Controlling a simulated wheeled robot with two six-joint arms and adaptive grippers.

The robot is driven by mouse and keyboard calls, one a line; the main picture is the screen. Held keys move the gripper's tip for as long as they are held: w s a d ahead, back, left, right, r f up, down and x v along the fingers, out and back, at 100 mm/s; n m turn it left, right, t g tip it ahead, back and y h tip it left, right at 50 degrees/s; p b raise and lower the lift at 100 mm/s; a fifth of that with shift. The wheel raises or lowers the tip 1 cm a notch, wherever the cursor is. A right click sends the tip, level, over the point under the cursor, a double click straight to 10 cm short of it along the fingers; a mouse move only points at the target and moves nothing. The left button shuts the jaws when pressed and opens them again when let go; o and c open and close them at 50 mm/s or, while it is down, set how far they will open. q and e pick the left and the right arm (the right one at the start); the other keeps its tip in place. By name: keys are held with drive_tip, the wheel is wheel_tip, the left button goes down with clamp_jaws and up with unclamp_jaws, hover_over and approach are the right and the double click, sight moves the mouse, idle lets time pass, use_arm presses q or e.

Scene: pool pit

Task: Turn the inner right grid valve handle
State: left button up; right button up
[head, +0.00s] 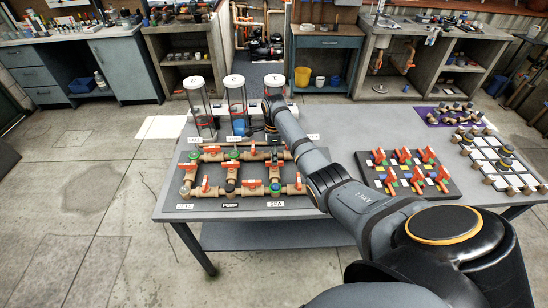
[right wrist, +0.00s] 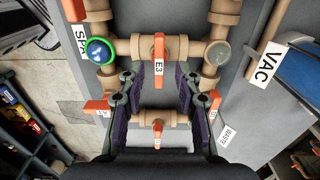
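The pipe grid (head: 230,180) of tan pipes with orange valve handles lies on the table's left part. My right arm reaches over its right end. A smaller-looking orange handle (right wrist: 158,127) shows lower between the fingers. I see no contact with E3. My left gripper is not in view.
Several clear canisters (head: 236,100) stand behind the grid. A dark board with orange handles (head: 405,172) lies right of my arm. A SPA label (right wrist: 80,40) and a VAC label (right wrist: 268,62) flank the pipes. The table's (head: 350,130) middle back is mostly clear.

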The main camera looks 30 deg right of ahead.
drive_tip(key=shift+f, duration=0.95)
drive_tip(key=shift+s+f, duration=0.1)
drive_tip(key=shift+s, duration=0.05)
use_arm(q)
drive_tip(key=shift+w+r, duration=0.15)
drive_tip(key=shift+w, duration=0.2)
use_arm(e)
drive_tip(key=shift+c, duration=0.4)
clamp_jaws()
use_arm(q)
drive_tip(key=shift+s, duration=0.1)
